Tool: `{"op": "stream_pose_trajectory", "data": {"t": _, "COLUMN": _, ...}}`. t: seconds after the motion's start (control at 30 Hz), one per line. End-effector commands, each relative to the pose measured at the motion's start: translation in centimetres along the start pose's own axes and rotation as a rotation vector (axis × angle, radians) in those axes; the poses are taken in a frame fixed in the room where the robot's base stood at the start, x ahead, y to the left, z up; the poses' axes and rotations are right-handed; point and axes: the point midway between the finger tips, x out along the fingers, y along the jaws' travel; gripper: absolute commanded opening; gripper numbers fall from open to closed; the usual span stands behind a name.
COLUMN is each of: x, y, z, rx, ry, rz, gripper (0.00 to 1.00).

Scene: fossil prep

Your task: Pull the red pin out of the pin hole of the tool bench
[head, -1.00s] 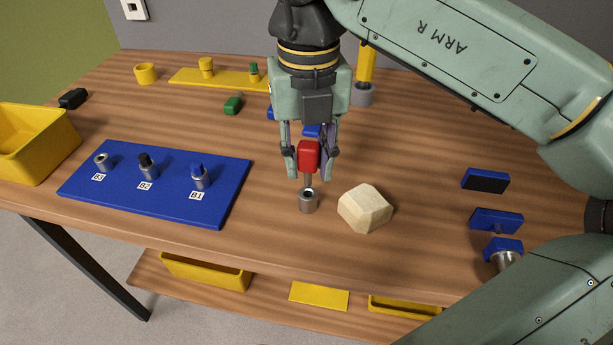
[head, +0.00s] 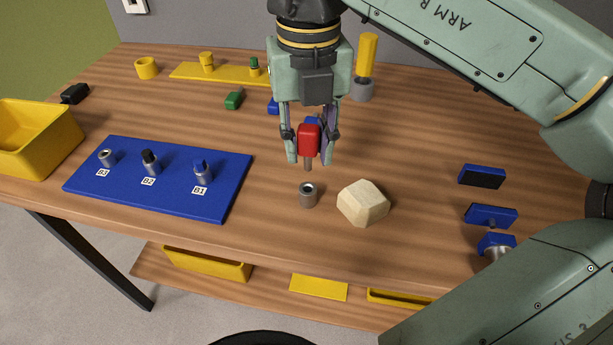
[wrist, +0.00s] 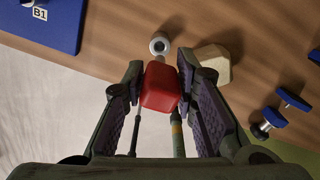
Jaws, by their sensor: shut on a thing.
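My gripper (head: 308,150) is shut on the red pin (head: 309,139), with one finger on each side of its red head. The pin hangs upright, and its grey shank ends above the metal pin hole (head: 308,195), with a gap between them in the head view. The pin hole is a short grey cylinder on the wooden tool bench (head: 270,255), and its round opening shows empty. In the wrist view, the red head (wrist: 160,87) sits between the fingers, and the pin hole (wrist: 159,43) is beyond it.
A pale faceted block (head: 363,203) stands just right of the pin hole. A blue board (head: 215,208) with several metal holders lies to the left. Blue parts (head: 482,175) lie at the right. A yellow bin (head: 40,140) stands at the left edge.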

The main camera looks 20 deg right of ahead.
Motion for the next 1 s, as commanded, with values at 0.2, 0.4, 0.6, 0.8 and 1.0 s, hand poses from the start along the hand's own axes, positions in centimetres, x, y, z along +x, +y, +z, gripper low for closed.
{"op": "stream_pose_trajectory", "data": {"t": 0.2, "x": -1.4, "y": 0.0, "z": 0.0, "rx": 0.000, "ry": 0.000, "rz": 0.000, "gripper": 0.00}}
{"op": "stream_pose_trajectory", "data": {"t": 0.4, "x": -3.5, "y": 0.0, "z": 0.0, "rx": 0.001, "ry": -0.001, "rz": 0.001, "gripper": 0.00}}
{"op": "stream_pose_trajectory", "data": {"t": 0.6, "x": -5.1, "y": 0.0, "z": 0.0, "rx": 0.000, "ry": -0.001, "rz": 0.000, "gripper": 0.00}}
{"op": "stream_pose_trajectory", "data": {"t": 0.8, "x": -5.0, "y": 0.0, "z": 0.0, "rx": 0.000, "ry": 0.000, "rz": 0.000, "gripper": 0.00}}
{"op": "stream_pose_trajectory", "data": {"t": 1.0, "x": -5.0, "y": 0.0, "z": 0.1, "rx": -0.001, "ry": 0.000, "rz": 0.001, "gripper": 0.00}}
